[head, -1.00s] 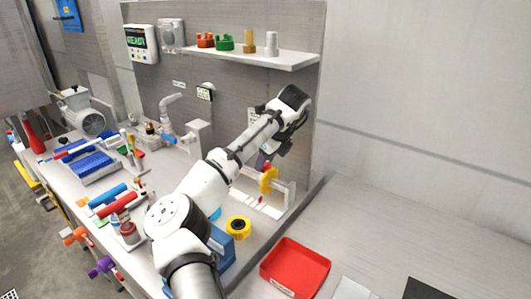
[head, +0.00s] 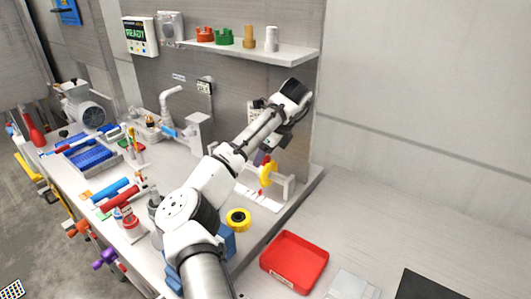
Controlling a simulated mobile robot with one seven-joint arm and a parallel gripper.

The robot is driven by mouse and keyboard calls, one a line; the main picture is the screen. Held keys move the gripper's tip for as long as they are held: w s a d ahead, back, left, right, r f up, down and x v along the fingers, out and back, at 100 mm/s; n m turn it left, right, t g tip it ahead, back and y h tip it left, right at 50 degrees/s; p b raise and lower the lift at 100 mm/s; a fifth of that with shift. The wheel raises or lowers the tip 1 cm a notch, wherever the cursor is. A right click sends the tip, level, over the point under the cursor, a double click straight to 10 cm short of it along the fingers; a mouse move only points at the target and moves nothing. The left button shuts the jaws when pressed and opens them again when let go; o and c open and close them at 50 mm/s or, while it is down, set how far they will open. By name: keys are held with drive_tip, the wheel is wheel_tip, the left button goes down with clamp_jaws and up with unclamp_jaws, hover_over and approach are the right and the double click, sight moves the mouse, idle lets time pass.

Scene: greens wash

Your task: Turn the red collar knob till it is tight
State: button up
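My arm reaches over the bench to a white fixture (head: 289,187) near the bench's right end. A yellow ring (head: 266,175) stands upright at the fixture. A small red part (head: 267,159) shows at the top of the ring, and a smaller red bit shows below it. I cannot tell which of these, if either, is the red collar knob. My gripper (head: 265,152) points down from the wrist, just above the yellow ring. Its fingers are small and partly hidden by my arm, so I cannot tell whether they touch anything.
A black-and-yellow ring (head: 238,219) lies on the bench left of the fixture. A red tray (head: 294,262) sits on the lower surface at right. A shelf (head: 290,54) above holds several coloured parts. A display (head: 139,37) reads READY. The right-hand surface is mostly clear.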

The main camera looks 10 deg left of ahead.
sight(267, 157)
drive_tip(key=shift+d+r+b, duration=0.25)
drive_tip(key=shift+r+b, duration=0.1)
drive_tip(key=shift+r, duration=0.15)
drive_tip(key=shift+s+d+r, duration=0.25)
drive_tip(key=shift+d+r, duration=0.6)
drive_tip(key=s+d+b, duration=0.2)
drive_tip(key=d, duration=0.8)
drive_tip(key=shift+s+d, duration=0.25)
drive_tip(key=shift+s, duration=0.15)
